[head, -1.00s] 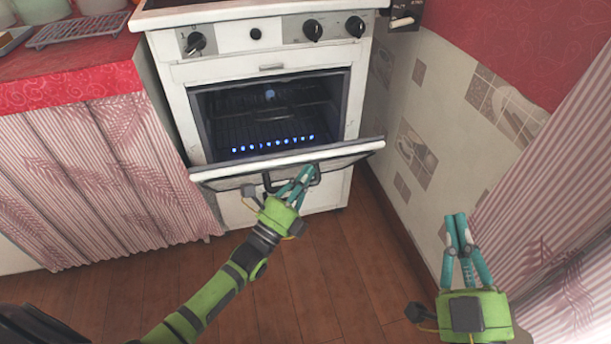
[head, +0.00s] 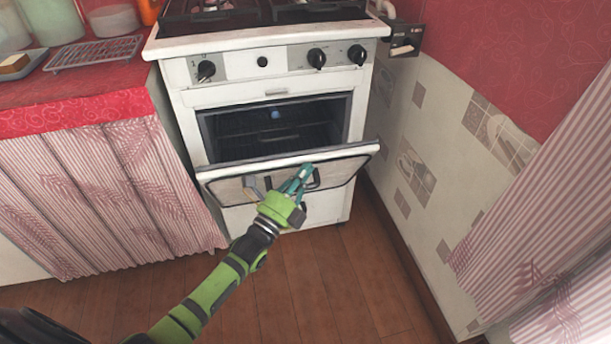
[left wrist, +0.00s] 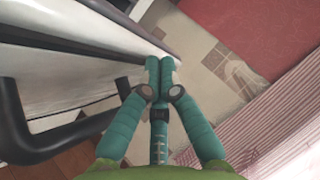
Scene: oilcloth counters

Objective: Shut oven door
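The white oven (head: 275,88) stands against the wall with its oven door (head: 228,188) partly open, tilted out at the top. The dark cavity (head: 275,125) shows above the door's top edge. A black handle (head: 315,180) is on the door's outer face, partly hidden by my left gripper (head: 304,172). My left gripper is in front of the door by the handle. In the left wrist view its fingertips (left wrist: 160,66) are together with nothing between them. The handle (left wrist: 50,140) is left of the fingers there; contact with the door is unclear. My right gripper is out of view.
A counter with a red cloth (head: 75,110) and striped curtain (head: 95,190) stands left of the oven. It holds a wire rack (head: 95,55) and several containers. A tiled wall (head: 425,150) is close on the right. The wooden floor (head: 300,285) in front is clear.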

